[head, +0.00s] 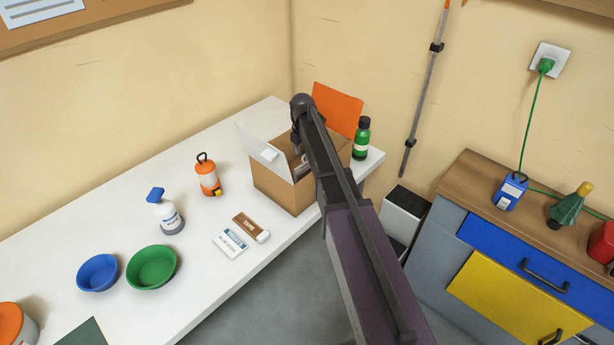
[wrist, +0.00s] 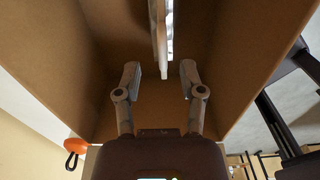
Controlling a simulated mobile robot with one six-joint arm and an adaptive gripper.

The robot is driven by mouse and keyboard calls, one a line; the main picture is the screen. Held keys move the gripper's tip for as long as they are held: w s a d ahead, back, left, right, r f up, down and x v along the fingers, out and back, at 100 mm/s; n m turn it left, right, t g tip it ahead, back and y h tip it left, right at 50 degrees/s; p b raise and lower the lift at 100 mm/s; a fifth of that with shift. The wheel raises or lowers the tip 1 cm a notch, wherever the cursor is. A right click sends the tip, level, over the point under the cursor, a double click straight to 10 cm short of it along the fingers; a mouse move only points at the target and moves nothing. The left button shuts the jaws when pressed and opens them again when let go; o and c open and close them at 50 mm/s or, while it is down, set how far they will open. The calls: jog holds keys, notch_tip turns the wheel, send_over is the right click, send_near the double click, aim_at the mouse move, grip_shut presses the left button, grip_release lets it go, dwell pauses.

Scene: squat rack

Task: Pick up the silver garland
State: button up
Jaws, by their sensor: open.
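My gripper (wrist: 160,82) is open inside the cardboard box (head: 279,189), its two fingers apart with nothing between the tips. In the wrist view a thin item with a shiny silver edge (wrist: 164,30) stands on edge inside the box, beyond the fingertips and in line with the gap. I cannot tell from its shape whether it is the silver garland. No other thing in view looks like a garland. In the head view my arm crosses the box and hides most of its inside and the gripper.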

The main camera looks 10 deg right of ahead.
aim_at(303, 164)
jog(key=shift+f, duration=0.1)
dwell(0.3)
jog(key=shift+s+f+b, duration=0.15)
jog(key=shift+f+b, duration=2.4)
grip_shut()
